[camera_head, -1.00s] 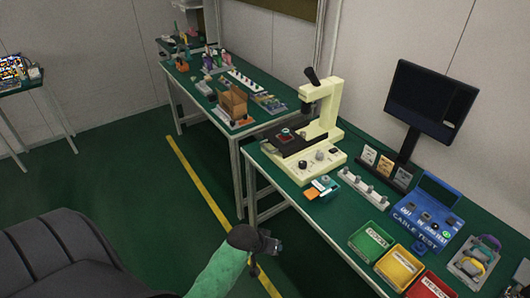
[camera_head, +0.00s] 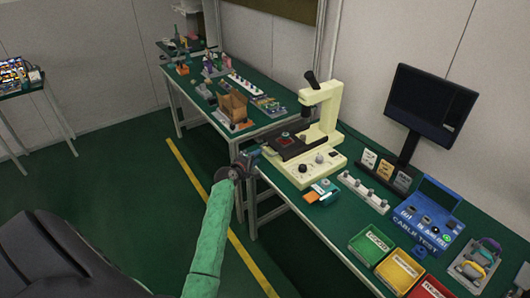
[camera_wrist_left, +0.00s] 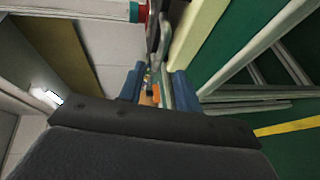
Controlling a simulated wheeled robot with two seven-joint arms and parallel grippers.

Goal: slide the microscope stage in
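The cream microscope (camera_head: 322,135) stands upright near the left end of the green bench. Its dark stage (camera_head: 284,151) sticks out to the left of the column, with a small red-and-grey piece (camera_head: 285,137) on top. My left gripper (camera_head: 252,158) is just left of the stage's outer end, by the bench corner. In the left wrist view the blue fingers (camera_wrist_left: 156,88) stand apart. A thin grey bar shows between or just beyond them; I cannot tell whether they touch it. The cream base (camera_wrist_left: 198,30) shows ahead. My right gripper is not in view.
An orange-and-teal piece (camera_head: 322,191) and a white strip with knobs (camera_head: 363,189) lie right of the microscope. A blue cable test box (camera_head: 427,218) and green, yellow and red bins stand further right. A second bench with a cardboard box (camera_head: 232,107) is behind.

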